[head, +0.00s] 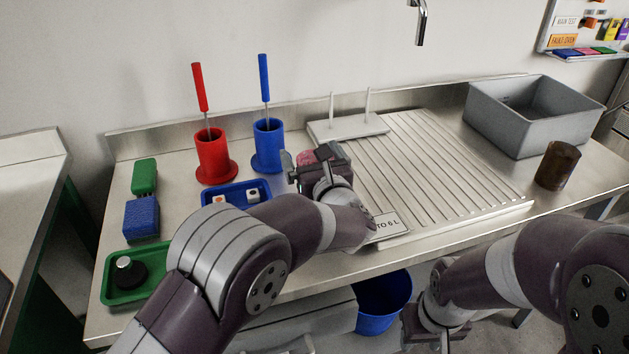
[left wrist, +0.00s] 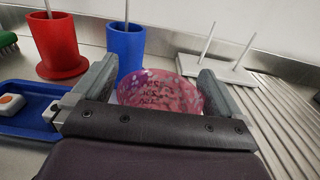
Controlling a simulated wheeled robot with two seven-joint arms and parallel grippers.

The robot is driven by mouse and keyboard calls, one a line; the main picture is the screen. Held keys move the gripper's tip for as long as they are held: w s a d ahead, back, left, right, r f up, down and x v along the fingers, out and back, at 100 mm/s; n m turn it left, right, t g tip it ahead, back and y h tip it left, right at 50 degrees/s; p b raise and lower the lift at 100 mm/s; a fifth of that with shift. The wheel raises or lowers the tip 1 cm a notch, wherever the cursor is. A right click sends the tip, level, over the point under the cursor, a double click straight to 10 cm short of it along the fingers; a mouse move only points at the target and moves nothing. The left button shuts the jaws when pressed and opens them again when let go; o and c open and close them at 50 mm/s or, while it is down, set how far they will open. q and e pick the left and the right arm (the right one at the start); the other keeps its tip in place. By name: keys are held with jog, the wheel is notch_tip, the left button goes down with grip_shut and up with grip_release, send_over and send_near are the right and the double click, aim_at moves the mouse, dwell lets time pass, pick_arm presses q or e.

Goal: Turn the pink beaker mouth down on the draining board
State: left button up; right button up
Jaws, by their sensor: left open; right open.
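The pink beaker (head: 306,157) is mostly hidden behind my left gripper in the head view. In the left wrist view the pink beaker (left wrist: 160,92) shows between the two fingers, with dark markings on its side; I cannot tell which way its mouth points. My left gripper (head: 316,160) is open around it, just left of the ribbed draining board (head: 440,165). The draining board (left wrist: 285,115) also shows at the right of the left wrist view. My right gripper (head: 436,325) is low in front of the bench, open and apart from everything.
A white two-peg rack (head: 345,128) stands behind the gripper. Red (head: 213,155) and blue (head: 268,147) brush holders stand at the back left, with a blue tray (head: 237,192) before them. A brown beaker (head: 557,165) and grey basin (head: 530,118) are at right. The board is clear.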

pick_arm(q)
jog(key=c, duration=1.1)
jog(key=shift+r, duration=0.1)
